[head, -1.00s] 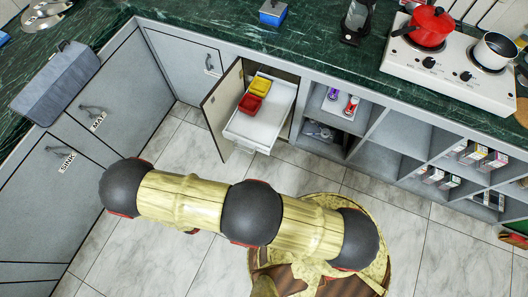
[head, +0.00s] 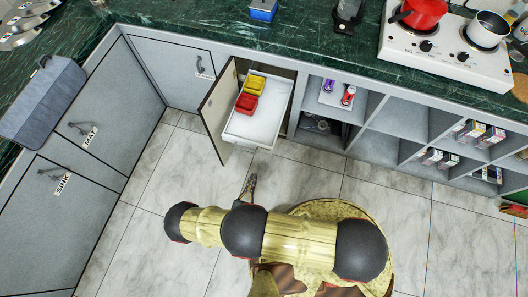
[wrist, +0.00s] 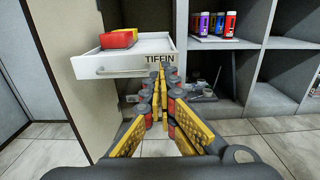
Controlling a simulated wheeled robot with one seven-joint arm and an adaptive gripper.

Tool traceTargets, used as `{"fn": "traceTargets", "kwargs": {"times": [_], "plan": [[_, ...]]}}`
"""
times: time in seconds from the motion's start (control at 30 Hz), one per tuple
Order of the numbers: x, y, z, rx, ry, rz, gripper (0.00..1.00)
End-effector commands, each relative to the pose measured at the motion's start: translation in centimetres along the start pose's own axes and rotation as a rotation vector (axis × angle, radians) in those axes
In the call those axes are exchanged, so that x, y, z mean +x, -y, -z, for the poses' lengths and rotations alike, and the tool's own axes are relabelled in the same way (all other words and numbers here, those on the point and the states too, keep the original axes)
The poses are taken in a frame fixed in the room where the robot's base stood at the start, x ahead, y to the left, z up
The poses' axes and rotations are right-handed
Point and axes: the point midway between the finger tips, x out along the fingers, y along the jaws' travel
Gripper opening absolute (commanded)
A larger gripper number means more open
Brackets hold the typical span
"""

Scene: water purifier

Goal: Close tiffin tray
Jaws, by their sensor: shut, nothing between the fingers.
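The white tiffin tray (head: 262,118) is pulled out of its cabinet in the head view, with a red container and a yellow container in its back left part. In the wrist view its front (wrist: 120,68) shows a bar handle and the label TIFFIN. My gripper (wrist: 158,72) is shut and empty, with its fingertips in front of the right end of the tray front, near the label. I cannot tell whether they touch it. In the head view my gripper (head: 250,185) shows small below the tray, partly hidden by my arm.
The open cabinet door (head: 218,112) stands left of the tray. Open shelves (head: 385,135) with cans and boxes lie to the right. A green counter (head: 300,45) with a stove (head: 445,50) runs above. The tiled floor in front is clear.

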Motion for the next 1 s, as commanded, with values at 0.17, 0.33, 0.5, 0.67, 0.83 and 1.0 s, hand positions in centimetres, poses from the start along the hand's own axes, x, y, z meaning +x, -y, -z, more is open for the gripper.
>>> {"fn": "traceTargets", "kwargs": {"times": [0.17,0.33,0.5,0.67,0.83,1.0], "plan": [[1.7,0.1,0.1,0.002,-0.001,0.006,0.0],[4.3,0.2,0.2,0.002,-0.002,0.008,0.0],[6.8,0.2,0.2,0.003,-0.002,0.009,0.0],[9.3,0.2,0.2,0.003,-0.002,0.009,0.0],[11.6,0.2,0.2,0.002,-0.002,0.008,0.0],[13.1,0.2,0.2,0.001,-0.003,0.006,0.0]]}}
